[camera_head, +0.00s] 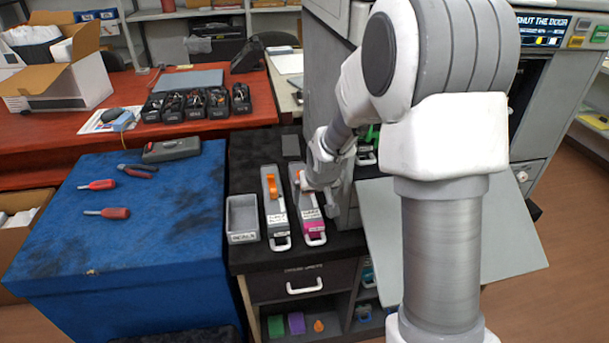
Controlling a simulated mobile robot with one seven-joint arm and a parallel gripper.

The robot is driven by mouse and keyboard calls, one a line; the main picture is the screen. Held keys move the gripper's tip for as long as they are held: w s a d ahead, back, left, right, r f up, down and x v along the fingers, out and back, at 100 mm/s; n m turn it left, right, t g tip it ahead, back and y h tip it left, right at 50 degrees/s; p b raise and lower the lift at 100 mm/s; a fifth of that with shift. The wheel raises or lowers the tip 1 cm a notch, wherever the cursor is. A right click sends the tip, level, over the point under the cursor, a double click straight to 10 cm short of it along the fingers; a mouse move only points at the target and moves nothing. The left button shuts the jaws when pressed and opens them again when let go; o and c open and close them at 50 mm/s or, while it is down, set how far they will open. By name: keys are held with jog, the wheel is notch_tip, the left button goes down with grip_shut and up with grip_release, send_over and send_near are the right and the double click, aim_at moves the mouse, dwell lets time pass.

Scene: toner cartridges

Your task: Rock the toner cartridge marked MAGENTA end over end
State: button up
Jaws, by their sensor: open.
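Two long toner cartridges lie side by side on the black cabinet top in the head view. The right one (314,226) has a magenta end and a white label too small to read surely. Its far part is partly hidden by my gripper. The left cartridge (275,213) is grey with an orange part and a white label. My gripper (305,187) is open, low over the magenta-ended cartridge near its orange part. The fingertips are small and partly hidden, and I cannot tell whether they touch it.
A grey labelled tray (242,219) stands left of the cartridges. A blue-covered table (150,245) with screwdrivers and pliers is further left. The printer (326,75) with its lowered grey panel (500,235) stands right and behind. A drawer (301,283) is below.

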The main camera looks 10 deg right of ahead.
aim_at(309, 207)
jog(key=shift+w+f, duration=0.4)
jog(key=shift+f, duration=0.1)
jog(key=b+x, duration=0.4)
jog(key=x, duration=0.4)
jog(key=shift+a+f+b, duration=0.1)
jog(key=shift+f+b, duration=0.1)
jog(key=shift+b, duration=0.15)
jog(key=shift+b+x, duration=0.45)
jog(key=shift+x, duration=0.4)
grip_shut()
jog(key=shift+w+r+p, duration=0.1)
jog(key=shift+r+p, duration=2.1)
jog(key=shift+r, duration=1.45)
